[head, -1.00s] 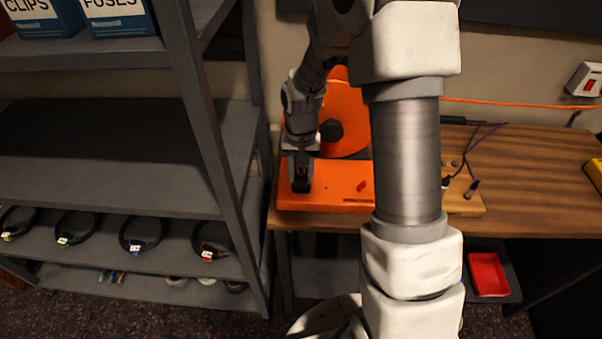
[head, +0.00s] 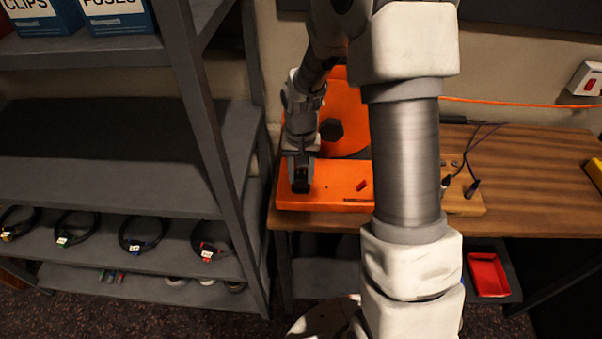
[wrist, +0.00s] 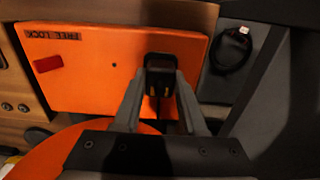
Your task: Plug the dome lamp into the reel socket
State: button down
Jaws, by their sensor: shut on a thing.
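My gripper (wrist: 161,88) points down at the orange reel base (wrist: 100,70) and is shut on a black block-like piece (wrist: 160,62) at that base. The piece has two small brass-coloured marks between the fingers. I cannot tell whether it is a plug or part of the socket, nor how it is seated. In the head view my gripper (head: 300,185) is over the left end of the reel base (head: 335,195). The orange reel disc (head: 345,105) stands behind it. A red lever (wrist: 48,63) sits by the "FREE LOCK" label. No dome lamp can be made out.
The wooden desk (head: 540,180) has a board (head: 466,205) with dark leads right of the reel. A grey shelf rack (head: 100,190) stands close on the left, with several coiled cables. A red tray (head: 488,275) is below the desk. An orange cable (head: 520,104) runs to a wall switch (head: 586,79).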

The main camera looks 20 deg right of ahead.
jog(key=shift+f+b, duration=0.35)
jog(key=shift+f, duration=0.15)
jog(key=shift+c, duration=1.9)
grip_release()
notch_tip(320, 180, up, 18)
jog(key=p, duration=0.1)
jog(key=shift+f, duration=0.25)
jog(key=s+r+n+t, duration=0.1)
jog(key=s+r, duration=0.3)
jog(key=s, duration=0.6)
jog(key=s+r+n+t, duration=0.2)
jog(key=s+r+t, duration=0.2)
jog(key=s, duration=0.6)
jog(key=shift+s+r+n+t, duration=0.2)
jog(key=shift+r+n+t, duration=0.1)
jog(key=shift+r, duration=0.15)
